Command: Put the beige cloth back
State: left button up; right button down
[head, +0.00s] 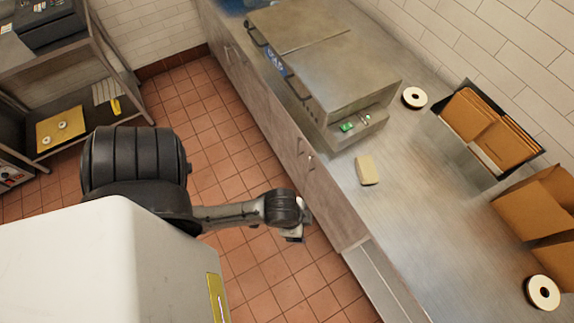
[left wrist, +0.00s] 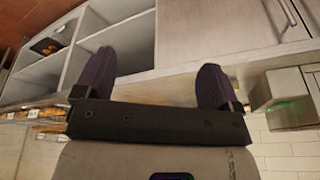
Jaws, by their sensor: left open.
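The beige cloth (head: 367,170), a small folded block, lies on the steel counter in front of the steel machine. My left gripper (head: 297,234) is over the tiled floor, left of the counter's front edge and apart from the cloth. In the left wrist view its two dark fingers (left wrist: 155,65) are spread with nothing between them. The cloth cannot be made out in the left wrist view. My right gripper is not in view.
The steel machine (head: 335,75) with green buttons stands at the counter's back. Also there are white rolls (head: 414,97), a bin of brown cardboard (head: 490,130) and an open brown box (head: 540,212). The counter around the cloth is clear. A shelf rack (head: 60,80) stands at left.

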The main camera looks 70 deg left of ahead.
pick_arm(q)
jog(key=s, duration=0.1)
jog(key=s+r+n, duration=0.1)
jog(key=s+a+n, duration=0.1)
jog(key=shift+s+r+y, duration=0.1)
jog(key=shift+r+y, duration=0.2)
jog(key=shift+r, duration=0.1)
jog(key=shift+d+r, duration=0.1)
notch_tip(320, 180, up, 15)
jog(key=p, duration=1.5)
jog(key=shift+r, duration=0.1)
